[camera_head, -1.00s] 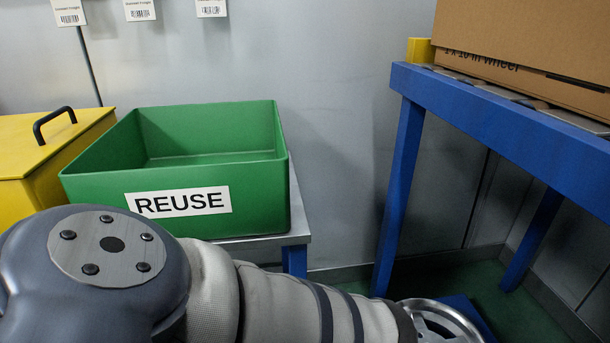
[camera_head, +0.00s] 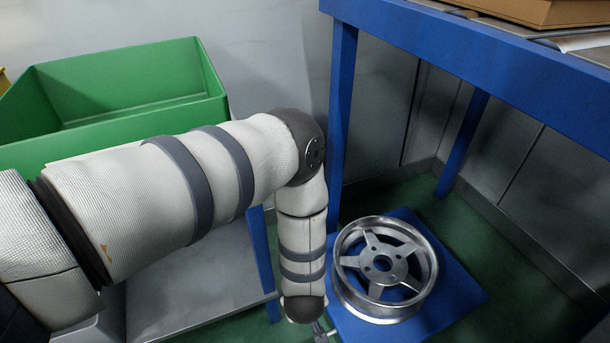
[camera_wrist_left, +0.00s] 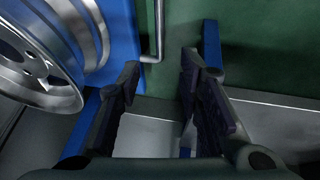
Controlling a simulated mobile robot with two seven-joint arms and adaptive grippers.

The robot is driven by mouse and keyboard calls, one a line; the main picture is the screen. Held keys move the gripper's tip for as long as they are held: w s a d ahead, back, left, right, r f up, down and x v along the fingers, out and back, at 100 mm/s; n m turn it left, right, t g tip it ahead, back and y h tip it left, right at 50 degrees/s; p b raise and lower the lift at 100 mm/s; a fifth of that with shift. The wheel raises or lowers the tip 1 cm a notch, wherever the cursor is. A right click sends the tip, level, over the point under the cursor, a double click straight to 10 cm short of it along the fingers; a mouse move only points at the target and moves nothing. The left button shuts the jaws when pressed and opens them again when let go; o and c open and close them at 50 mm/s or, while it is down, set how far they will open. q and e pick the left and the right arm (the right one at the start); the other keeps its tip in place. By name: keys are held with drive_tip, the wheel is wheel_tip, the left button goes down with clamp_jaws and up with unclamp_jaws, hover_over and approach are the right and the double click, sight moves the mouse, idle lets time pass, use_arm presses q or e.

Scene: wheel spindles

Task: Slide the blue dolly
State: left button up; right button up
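The blue dolly (camera_head: 455,295) is a flat blue platform on the green floor at lower right in the head view. A silver wheel rim (camera_head: 385,265) lies on it. In the left wrist view the dolly (camera_wrist_left: 122,35) is at upper left, beside the wheel (camera_wrist_left: 40,75). A thin silver bar (camera_wrist_left: 160,30) with a bent end is at the dolly's edge, ahead of my left gripper (camera_wrist_left: 162,75). That gripper is open, its fingers apart and nothing between them. In the head view my left arm reaches down beside the dolly. My right gripper is not in view.
A blue-legged workbench (camera_head: 342,130) carrying a cardboard box (camera_head: 530,12) stands over the far side of the dolly. A green bin (camera_head: 215,100) is at left. A metal lower shelf (camera_head: 190,290) is close to my left arm. Green floor shows around the dolly.

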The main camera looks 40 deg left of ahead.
use_arm(q)
drive_tip(key=b+x, duration=0.6)
drive_tip(key=x, duration=0.6)
drive_tip(key=shift+w, duration=0.1)
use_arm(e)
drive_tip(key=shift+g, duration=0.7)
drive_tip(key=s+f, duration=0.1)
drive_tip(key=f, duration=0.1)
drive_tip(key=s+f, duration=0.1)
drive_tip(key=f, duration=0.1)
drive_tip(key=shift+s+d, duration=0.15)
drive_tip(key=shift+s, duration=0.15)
use_arm(q)
drive_tip(key=shift+c, duration=0.3)
clamp_jaws()
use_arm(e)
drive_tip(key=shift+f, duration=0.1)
